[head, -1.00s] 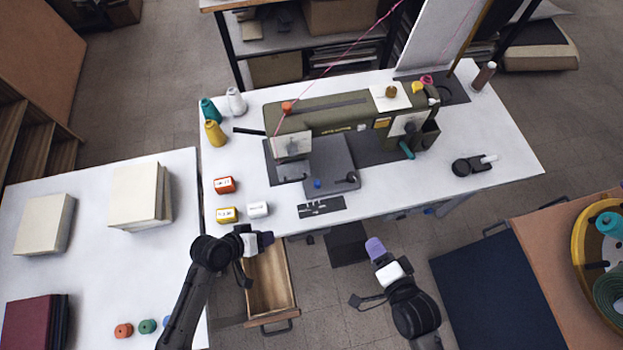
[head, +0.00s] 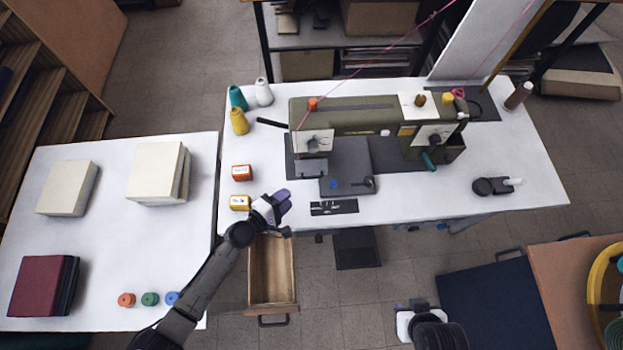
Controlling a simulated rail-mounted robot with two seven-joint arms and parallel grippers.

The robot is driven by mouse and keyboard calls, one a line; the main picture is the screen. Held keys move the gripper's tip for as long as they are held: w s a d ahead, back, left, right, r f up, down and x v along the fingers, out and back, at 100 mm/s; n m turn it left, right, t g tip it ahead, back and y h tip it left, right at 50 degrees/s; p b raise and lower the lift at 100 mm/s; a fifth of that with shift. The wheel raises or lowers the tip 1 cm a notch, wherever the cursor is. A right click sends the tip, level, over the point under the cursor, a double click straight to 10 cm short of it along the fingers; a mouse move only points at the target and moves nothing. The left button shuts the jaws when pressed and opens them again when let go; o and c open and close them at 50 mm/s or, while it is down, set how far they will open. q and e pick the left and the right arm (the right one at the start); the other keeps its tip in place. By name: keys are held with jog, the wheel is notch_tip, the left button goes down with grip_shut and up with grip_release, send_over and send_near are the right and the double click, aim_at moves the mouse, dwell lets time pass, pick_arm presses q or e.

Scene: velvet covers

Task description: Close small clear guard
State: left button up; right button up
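The olive-green sewing machine (head: 365,117) stands on the white table, its needle end at the left. A pale plate (head: 313,141) shows on the front of that end. I cannot make out the clear guard as a separate part, nor whether it is open or closed. My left gripper (head: 284,201) is over the table's front edge, below and left of the machine's grey bed (head: 347,166), apart from the machine. Its purple fingertips are close together; their gap is unclear. My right gripper (head: 410,304) is low in front of the table, far from the machine, its fingers mostly foreshortened.
A black flat plate (head: 334,207) lies at the front edge. An open wooden drawer (head: 272,275) juts out below my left gripper. A pink thread crosses above the machine.

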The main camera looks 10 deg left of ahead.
aim_at(312, 171)
pick_arm(q)
jog(key=b+x, duration=0.2)
jog(key=x, duration=0.9)
jog(key=shift+w+d, duration=0.1)
jog(key=shift+d, duration=0.1)
grip_shut()
